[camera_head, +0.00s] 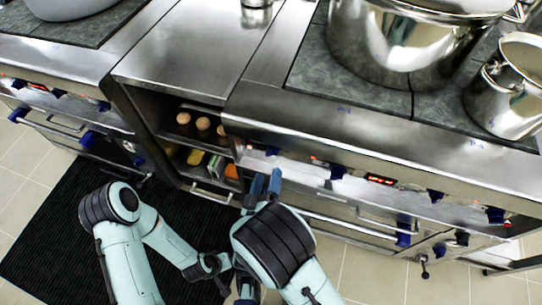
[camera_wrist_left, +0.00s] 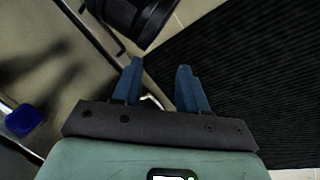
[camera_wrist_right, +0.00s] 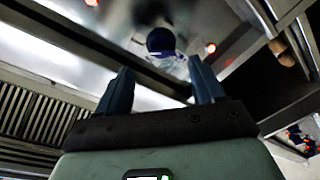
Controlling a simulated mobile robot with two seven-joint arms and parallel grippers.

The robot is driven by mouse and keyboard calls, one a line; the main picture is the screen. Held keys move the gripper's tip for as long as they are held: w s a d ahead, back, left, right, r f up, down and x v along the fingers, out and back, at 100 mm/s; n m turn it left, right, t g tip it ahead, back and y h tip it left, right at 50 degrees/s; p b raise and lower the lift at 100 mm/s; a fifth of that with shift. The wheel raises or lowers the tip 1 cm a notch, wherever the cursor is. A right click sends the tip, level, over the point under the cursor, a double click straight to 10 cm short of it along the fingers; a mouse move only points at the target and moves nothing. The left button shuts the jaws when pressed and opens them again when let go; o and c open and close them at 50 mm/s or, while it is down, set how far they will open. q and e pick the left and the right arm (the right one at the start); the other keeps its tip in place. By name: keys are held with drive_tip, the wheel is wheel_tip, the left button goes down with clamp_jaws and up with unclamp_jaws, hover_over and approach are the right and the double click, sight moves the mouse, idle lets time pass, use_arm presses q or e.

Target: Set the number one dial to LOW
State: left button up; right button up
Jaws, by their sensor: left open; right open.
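Several blue dials run along the stove's front panel in the head view. The leftmost of these, a blue dial (camera_head: 272,151), sits just above my right gripper (camera_head: 265,181). I cannot read which dial is number one, or any LOW mark. In the right wrist view a round blue dial (camera_wrist_right: 160,40) shows ahead of the open fingers of my right gripper (camera_wrist_right: 159,72), apart from them. The right gripper is open and empty. My left gripper (camera_wrist_left: 160,70) is open and empty, low near the black floor mat; in the head view it is mostly hidden behind my right arm.
A large steel stockpot (camera_head: 400,45) and a smaller steel pot (camera_head: 508,90) stand on the dark stove top. An open shelf (camera_head: 170,148) with bottles is left of the stove. An oven handle (camera_head: 350,226) juts out below the dials. A black mat (camera_head: 60,225) covers the floor.

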sight(273, 151)
use_arm(q)
drive_tip(key=shift+w+a+f+t+b, duration=0.2)
drive_tip(key=shift+w+a+f+b, duration=0.15)
drive_tip(key=shift+w, duration=0.2)
drive_tip(key=shift+w+a+f+t+b, duration=0.2)
drive_tip(key=shift+w+f, duration=0.15)
drive_tip(key=shift+w, duration=0.15)
use_arm(e)
drive_tip(key=x, duration=0.8)
drive_tip(key=shift+s+a, duration=0.1)
drive_tip(key=c, duration=1)
